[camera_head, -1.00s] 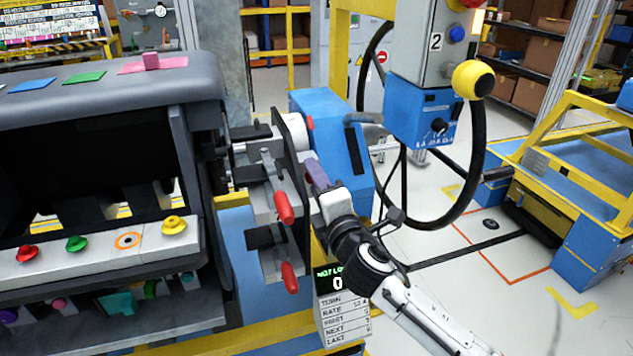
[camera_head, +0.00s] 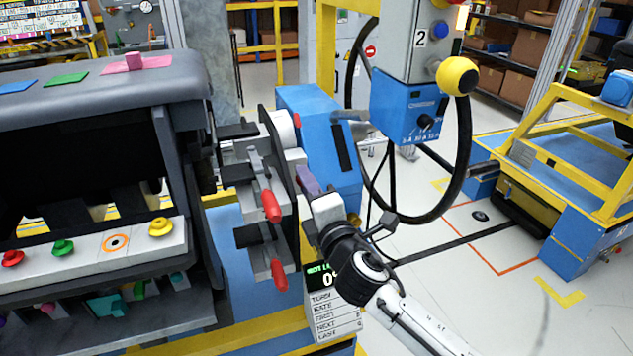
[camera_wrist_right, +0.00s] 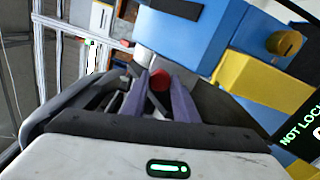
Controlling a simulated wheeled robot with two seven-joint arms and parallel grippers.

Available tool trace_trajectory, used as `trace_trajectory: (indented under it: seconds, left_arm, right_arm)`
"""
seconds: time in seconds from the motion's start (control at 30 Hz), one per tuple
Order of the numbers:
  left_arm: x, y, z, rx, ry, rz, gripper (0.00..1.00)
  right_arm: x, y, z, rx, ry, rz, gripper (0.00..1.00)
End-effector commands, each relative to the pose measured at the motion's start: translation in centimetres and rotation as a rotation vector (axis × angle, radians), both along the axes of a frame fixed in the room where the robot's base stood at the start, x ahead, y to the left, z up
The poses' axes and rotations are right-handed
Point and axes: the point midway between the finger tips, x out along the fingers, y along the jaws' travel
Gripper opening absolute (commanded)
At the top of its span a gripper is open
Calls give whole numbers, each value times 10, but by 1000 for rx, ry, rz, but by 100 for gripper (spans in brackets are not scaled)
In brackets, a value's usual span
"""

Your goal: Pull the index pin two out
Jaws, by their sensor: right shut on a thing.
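My right gripper (camera_head: 309,181), with purple fingers, reaches in beside the dark upright plate (camera_head: 285,160) at the right end of the dashboard module (camera_head: 110,85). In the right wrist view its two fingers (camera_wrist_right: 161,92) are shut around a red round knob (camera_wrist_right: 160,79), which looks like the index pin's head. The rest of the pin is hidden, and I cannot read its number. In the head view the fingers and plate hide the held knob. My left gripper is not in view.
Two clamps with red handles (camera_head: 270,206) stand just left of my gripper. A blue housing (camera_head: 318,130) is behind it. A yellow ball knob (camera_head: 457,76) and black hoop (camera_head: 462,170) are to the right. A display sign (camera_head: 333,300) stands below the gripper.

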Motion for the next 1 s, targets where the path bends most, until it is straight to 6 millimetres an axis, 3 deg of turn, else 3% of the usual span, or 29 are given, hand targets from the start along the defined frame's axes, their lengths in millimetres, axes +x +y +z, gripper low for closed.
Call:
trace_trajectory:
  seconds: [0.07, 0.1, 0.2, 0.57, 1.0]
  left_arm:
    - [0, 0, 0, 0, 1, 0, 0]
    - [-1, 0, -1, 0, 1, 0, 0]
    - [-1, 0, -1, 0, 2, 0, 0]
    - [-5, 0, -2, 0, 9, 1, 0]
    - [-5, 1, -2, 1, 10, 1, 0]
  right_arm:
    - [-1, -1, -3, -3, 4, -2, 0]
    - [-1, -1, -3, -3, 5, -2, 31]
    - [-1, -2, -3, -3, 5, -3, 45]
    - [-5, -3, -2, -1, 3, -2, 45]
    - [-71, -31, -3, -2, 5, -2, 45]
